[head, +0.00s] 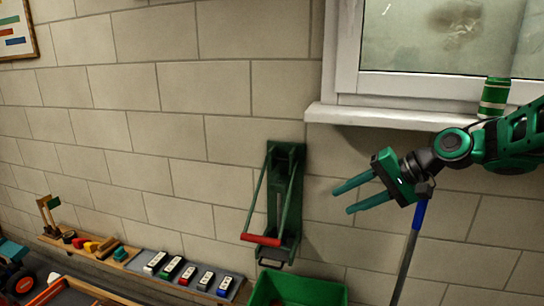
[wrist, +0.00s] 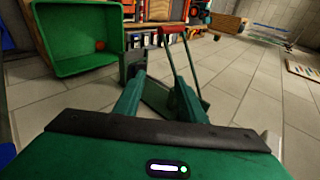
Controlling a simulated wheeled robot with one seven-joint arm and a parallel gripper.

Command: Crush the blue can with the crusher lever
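The crusher (head: 290,205) is a green wall-mounted frame below and left of the window. Its lever ends in a red handle bar (head: 261,240), which is low at the front. In the wrist view the red handle (wrist: 172,29) shows beyond my fingers. My gripper (head: 343,200) is to the right of the crusher, fingers apart, with nothing seen between them. I cannot make out a blue can in either view. A green can with a pale band (head: 494,97) stands on the windowsill, partly behind my arm.
A green bin (head: 335,290) is below the crusher, with a small orange-red item inside in the wrist view. A shelf (head: 140,268) with several tools and boxes runs left. A blue-topped pole (head: 410,245) stands below my gripper. The windowsill (head: 330,114) juts out above.

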